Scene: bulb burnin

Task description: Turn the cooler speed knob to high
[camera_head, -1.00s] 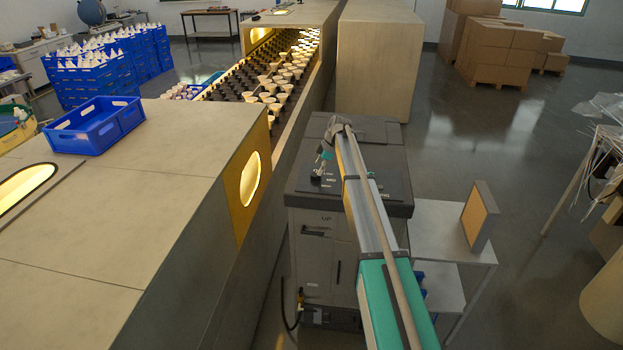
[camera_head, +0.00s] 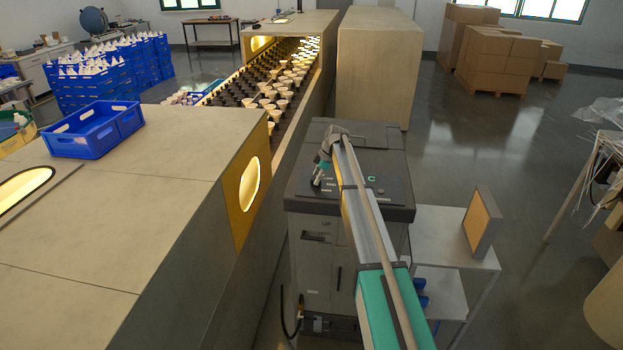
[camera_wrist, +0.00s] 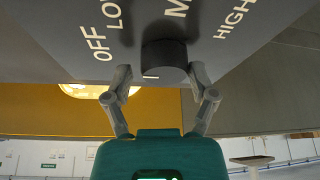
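The cooler (camera_head: 330,250) is a dark grey cabinet right of the long conveyor housing. Its speed knob (camera_wrist: 165,60) is a dark round cylinder in the wrist view, with labels OFF, LOW, a partly hidden one starting with M, and HIGH around it. A short white mark shows at the knob's near lower edge; I cannot tell which label it points to. My gripper (camera_wrist: 160,78) is open, with one finger on each side of the knob. A gap shows at the left finger; the right finger is close to the knob, contact unclear. In the head view my gripper (camera_head: 320,174) is over the cooler top's left part.
The conveyor housing (camera_head: 130,195) stands close on the left, with a blue crate (camera_head: 95,127) on top. A grey side table (camera_head: 445,240) with a framed filter-like panel (camera_head: 481,222) is at right. Open floor (camera_head: 490,150) lies beyond.

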